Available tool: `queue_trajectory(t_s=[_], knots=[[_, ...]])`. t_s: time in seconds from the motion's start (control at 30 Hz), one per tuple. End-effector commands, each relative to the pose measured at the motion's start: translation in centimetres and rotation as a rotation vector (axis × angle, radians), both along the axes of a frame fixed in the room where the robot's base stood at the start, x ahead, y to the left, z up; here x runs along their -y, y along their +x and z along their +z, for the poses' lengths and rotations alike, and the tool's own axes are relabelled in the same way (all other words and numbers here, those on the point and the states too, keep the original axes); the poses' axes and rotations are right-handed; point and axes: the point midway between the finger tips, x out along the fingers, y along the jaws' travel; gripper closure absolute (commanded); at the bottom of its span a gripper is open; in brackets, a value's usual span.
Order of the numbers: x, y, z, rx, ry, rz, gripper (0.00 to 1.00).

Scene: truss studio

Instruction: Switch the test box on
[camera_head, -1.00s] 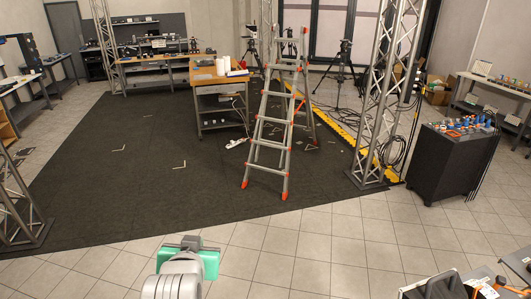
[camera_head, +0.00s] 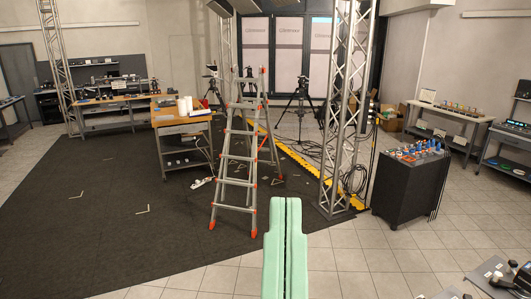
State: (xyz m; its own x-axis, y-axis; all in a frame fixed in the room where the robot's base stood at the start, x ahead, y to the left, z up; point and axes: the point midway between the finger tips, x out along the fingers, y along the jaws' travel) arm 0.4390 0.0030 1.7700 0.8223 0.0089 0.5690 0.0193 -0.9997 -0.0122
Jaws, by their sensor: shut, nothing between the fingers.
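My gripper (camera_head: 286,204) shows at the bottom centre of the head view. Its two long green fingers lie side by side, shut, with nothing between them. They point away from me, over the tiled floor in front of the ladder. I cannot tell which thing is the test box. Small devices sit on a bench (camera_head: 480,281) at the bottom right corner, partly cut off by the frame edge. Their switches are too small to make out.
A stepladder (camera_head: 237,182) stands on the dark mat (camera_head: 110,235). A wooden-topped workbench (camera_head: 185,127) is behind it. A truss tower (camera_head: 340,120) and a dark cabinet (camera_head: 398,192) with small items on top stand to the right. Tiled floor (camera_head: 345,258) is open in front.

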Motion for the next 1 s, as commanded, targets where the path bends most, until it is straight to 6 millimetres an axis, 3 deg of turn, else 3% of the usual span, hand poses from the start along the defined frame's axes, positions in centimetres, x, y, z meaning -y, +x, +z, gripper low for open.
queue_trajectory(t_s=[0.33, 0.47, 0.57, 0.6, 0.73, 0.87, 1.0], knots=[[-0.2, 0.2, -0.3, -0.007, 0.001, 0.003, 1.0], [-2.9, 2.1, -4.4, -0.089, 0.015, 0.056, 1.0], [-7.5, 4.5, -10.8, -0.221, 0.029, 0.133, 1.0], [-9.7, 5.2, -13.7, -0.282, 0.031, 0.165, 1.0], [-16.8, 6.1, -23.1, -0.468, 0.026, 0.254, 1.0], [-23.6, 4.8, -32.6, -0.642, -0.004, 0.325, 1.0], [-30.1, 1.4, -43.0, -0.814, -0.062, 0.379, 1.0]])
